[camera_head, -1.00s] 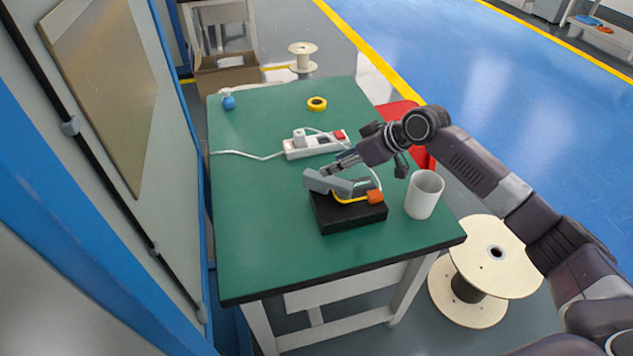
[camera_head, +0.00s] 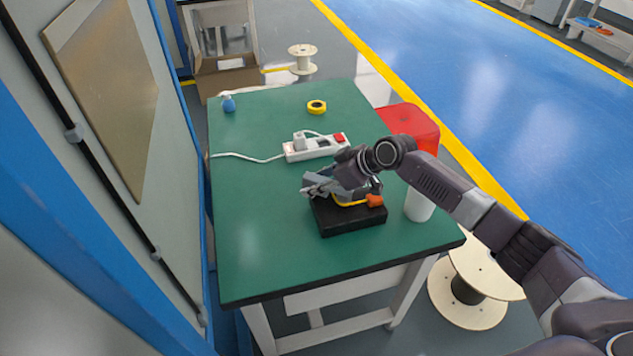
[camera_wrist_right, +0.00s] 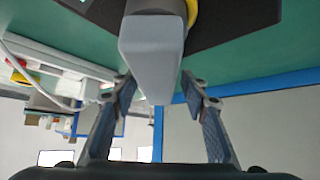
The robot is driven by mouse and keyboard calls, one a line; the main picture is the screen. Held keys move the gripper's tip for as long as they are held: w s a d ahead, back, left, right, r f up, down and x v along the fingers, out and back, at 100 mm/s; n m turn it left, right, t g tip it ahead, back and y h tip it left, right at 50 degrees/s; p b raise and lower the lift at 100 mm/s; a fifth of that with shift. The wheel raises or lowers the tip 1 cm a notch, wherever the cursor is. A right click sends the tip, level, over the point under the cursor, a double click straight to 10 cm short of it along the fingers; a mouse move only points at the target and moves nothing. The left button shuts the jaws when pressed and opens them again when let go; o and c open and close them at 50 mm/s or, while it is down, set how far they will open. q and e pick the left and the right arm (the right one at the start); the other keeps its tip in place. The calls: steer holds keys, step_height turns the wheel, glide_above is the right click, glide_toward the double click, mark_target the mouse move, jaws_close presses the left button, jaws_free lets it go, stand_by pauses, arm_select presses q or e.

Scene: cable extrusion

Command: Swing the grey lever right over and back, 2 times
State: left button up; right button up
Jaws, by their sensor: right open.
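The grey lever (camera_wrist_right: 150,60) is large in the right wrist view, its end pointing down between my right fingers. In the head view it sits over the black base block (camera_head: 350,221), largely hidden by my right gripper (camera_head: 320,187). A yellow strip and an orange piece (camera_head: 375,201) show on the block. The right wrist view shows my right gripper (camera_wrist_right: 160,88) open, one finger on each side of the lever, with gaps visible; it does not hold the lever. My left gripper is in no view.
A white power strip (camera_head: 316,146) with a plug and cable lies behind the block. A white cup (camera_head: 419,207) stands right of it, partly behind my arm. Yellow tape (camera_head: 317,106) and a blue bottle (camera_head: 229,103) are at the back. The green table's (camera_head: 260,240) front left is clear.

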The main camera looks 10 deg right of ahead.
steer(key=shift+c, duration=0.5)
jaws_close()
steer(key=shift+s+a+f, duration=0.15)
steer(key=shift+s, duration=0.05)
stand_by(0.5)
